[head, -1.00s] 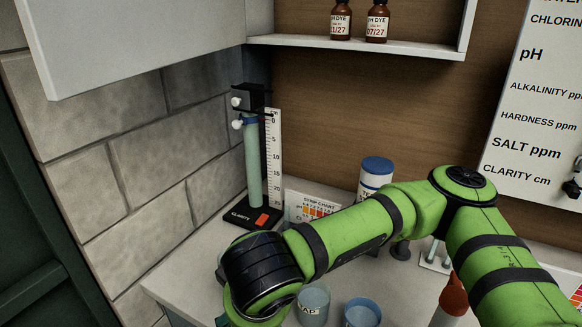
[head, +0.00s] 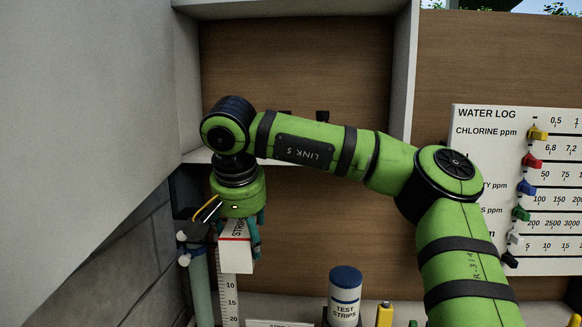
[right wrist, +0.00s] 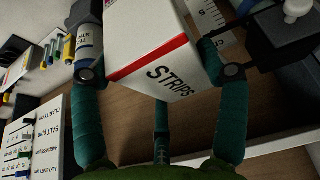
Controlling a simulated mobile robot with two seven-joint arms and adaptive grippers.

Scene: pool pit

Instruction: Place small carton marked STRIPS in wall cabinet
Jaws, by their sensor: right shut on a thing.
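The small white carton marked STRIPS (head: 237,262), with a red stripe, hangs tilted below my right gripper (head: 237,238). The gripper's teal fingers are shut on it; in the right wrist view the carton (right wrist: 152,48) sits between the fingertips. The open wall cabinet (head: 408,70) is behind and above, with white sides and a wooden back. The carton is lower than the cabinet's bottom board (head: 194,157), in front of the wall below. My left gripper is not in view.
A big white panel (head: 80,130) fills the left side. Dark bottle caps (head: 322,116) show behind my arm. A TEST STRIPS tub (head: 344,296) stands below.

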